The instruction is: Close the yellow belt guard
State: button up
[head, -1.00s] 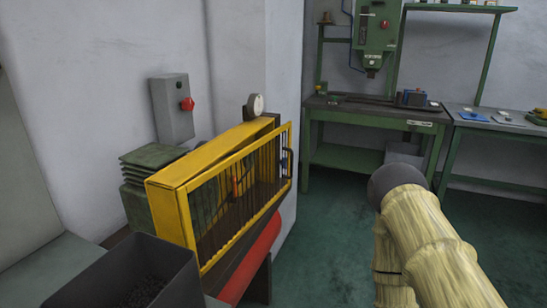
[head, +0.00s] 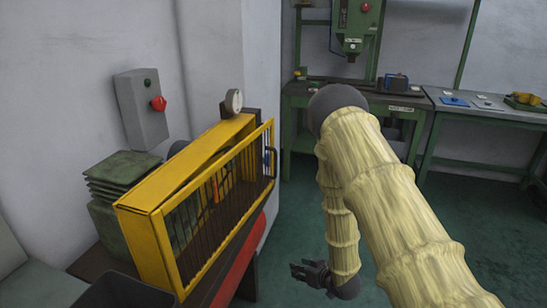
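The yellow belt guard (head: 151,236) is a box frame with a barred front door (head: 222,203), at the left of the head view. The door stands slightly away from the box at its far right end, where a dark handle (head: 271,162) sits. Belt parts behind the bars are mostly hidden. My gripper (head: 297,271) is low in the middle, to the right of the guard and apart from it. It points left toward the guard and holds nothing visible. Its fingers are small and dark; they seem spread.
A grey box with a red button (head: 158,103) is on the wall behind the guard. A round gauge (head: 234,101) stands at the guard's far end. A dark bin (head: 120,293) is at the front left. Green benches (head: 470,115) stand at the back. Green floor is open on the right.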

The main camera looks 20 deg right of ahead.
jog(key=w+d+r+n+t+y+p, duration=0.1)
jog(key=w+d+r+n+t+y, duration=0.15)
jog(key=w+r, duration=0.95)
notch_tip(320, 180, up, 17)
jog(key=n+y+p, duration=0.3)
jog(key=n+y, duration=0.1)
jog(key=y, duration=0.2)
send_over(275, 175)
jog(key=shift+w+d+r+t, duration=0.1)
jog(key=shift+w+r+t, duration=0.05)
jog(key=shift+w+t, duration=0.2)
grip_shut()
